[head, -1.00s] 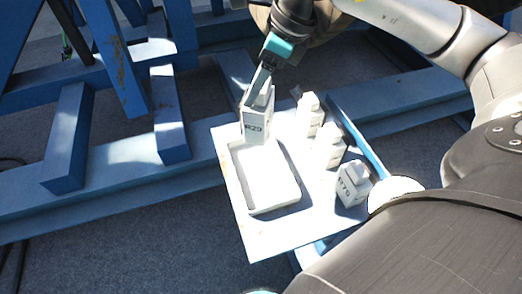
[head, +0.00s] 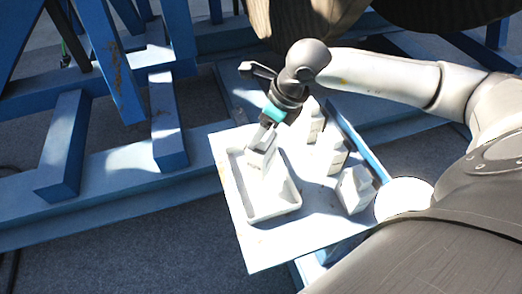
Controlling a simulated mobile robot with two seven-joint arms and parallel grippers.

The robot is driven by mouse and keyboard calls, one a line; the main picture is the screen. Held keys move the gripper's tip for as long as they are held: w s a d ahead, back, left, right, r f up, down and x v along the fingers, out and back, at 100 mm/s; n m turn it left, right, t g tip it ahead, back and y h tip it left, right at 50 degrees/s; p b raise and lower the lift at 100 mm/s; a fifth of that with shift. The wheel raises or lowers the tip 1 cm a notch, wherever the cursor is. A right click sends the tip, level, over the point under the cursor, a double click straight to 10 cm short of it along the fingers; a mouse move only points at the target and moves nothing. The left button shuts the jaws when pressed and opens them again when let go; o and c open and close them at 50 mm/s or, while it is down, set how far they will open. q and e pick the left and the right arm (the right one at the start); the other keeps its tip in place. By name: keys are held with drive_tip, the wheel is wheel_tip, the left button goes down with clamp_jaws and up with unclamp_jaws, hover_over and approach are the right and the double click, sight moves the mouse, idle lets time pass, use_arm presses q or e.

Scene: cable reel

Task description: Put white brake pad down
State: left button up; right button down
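The white brake pad (head: 262,160) is a pale block with a narrower top, in the head view. It is inside or just over the shallow white tray (head: 276,214), at the tray's far end. I cannot tell whether it touches the tray floor. My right gripper (head: 263,139), with a teal band above its fingers, comes down from above, its fingers at the pad's top. It appears shut on the pad. The fingertips are small and hard to make out. My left gripper is not in view.
Three similar white blocks stand in a row right of the tray: far (head: 311,126), middle (head: 328,156) and near (head: 355,192). All are on the white tabletop (head: 258,252). A blue steel frame (head: 110,170) lies behind and left. The tabletop's near strip is clear.

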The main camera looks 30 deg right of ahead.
wheel_tip(320, 180, down, 6)
drive_tip(key=shift+w+r+b, duration=0.1)
drive_tip(key=shift+b, duration=0.45)
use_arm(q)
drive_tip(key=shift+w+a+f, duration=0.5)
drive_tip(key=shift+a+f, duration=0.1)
use_arm(e)
drive_tip(key=shift+f, duration=0.2)
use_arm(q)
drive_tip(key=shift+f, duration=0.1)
use_arm(e)
drive_tip(key=shift+f, duration=0.1)
drive_tip(key=shift+c, duration=0.4)
unclamp_jaws()
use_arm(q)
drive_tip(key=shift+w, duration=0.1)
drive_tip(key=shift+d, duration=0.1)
